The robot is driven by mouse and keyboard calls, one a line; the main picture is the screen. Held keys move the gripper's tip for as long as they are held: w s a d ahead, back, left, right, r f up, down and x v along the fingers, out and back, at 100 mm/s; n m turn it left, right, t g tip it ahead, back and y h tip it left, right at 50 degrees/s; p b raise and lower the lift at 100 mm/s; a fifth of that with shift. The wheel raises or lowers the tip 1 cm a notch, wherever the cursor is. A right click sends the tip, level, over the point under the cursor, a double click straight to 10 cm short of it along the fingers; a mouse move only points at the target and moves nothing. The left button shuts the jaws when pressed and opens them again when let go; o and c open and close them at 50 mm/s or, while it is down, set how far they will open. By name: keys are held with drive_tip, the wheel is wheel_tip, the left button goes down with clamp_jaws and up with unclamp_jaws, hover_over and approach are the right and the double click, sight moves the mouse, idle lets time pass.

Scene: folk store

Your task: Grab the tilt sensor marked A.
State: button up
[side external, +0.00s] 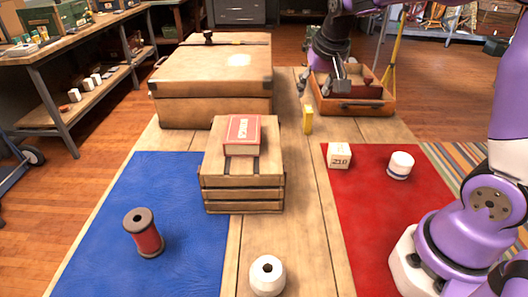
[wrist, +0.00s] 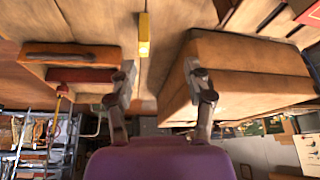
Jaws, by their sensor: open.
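I cannot make out a letter A on anything, so I cannot tell which thing is the tilt sensor. A small white box (side external: 339,155) with dark print resembling "21.0" sits on the red mat. A white cylinder with a dark band (side external: 400,165) stands to its right. A small yellow block (side external: 308,119) stands on the table between the chest and an open case; it also shows in the wrist view (wrist: 144,36). My gripper (side external: 341,86) is open and empty, near the open case at the back. Its spread fingers (wrist: 162,82) show in the wrist view.
The large brown chest (side external: 212,88) and the open case (side external: 350,106) flank the yellow block. A wooden crate (side external: 243,195) bears a red book (side external: 243,134). A red spool (side external: 146,236) stands on the blue mat (side external: 110,265). A white holed object (side external: 267,275) stands in front.

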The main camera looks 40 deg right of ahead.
drive_tip(key=m+g, duration=0.1)
drive_tip(key=m, duration=0.1)
hover_over(309, 110)
drive_tip(key=s+a, duration=0.2)
wheel_tip(309, 110, down, 5)
drive_tip(key=shift+h, duration=0.3)
drive_tip(key=x, duration=0.4)
drive_tip(key=shift+w+d+f, duration=0.2)
drive_tip(key=shift+w+f, duration=0.05)
drive_tip(key=x, duration=0.6)
drive_tip(key=shift+d+r, duration=0.1)
clamp_jaws()
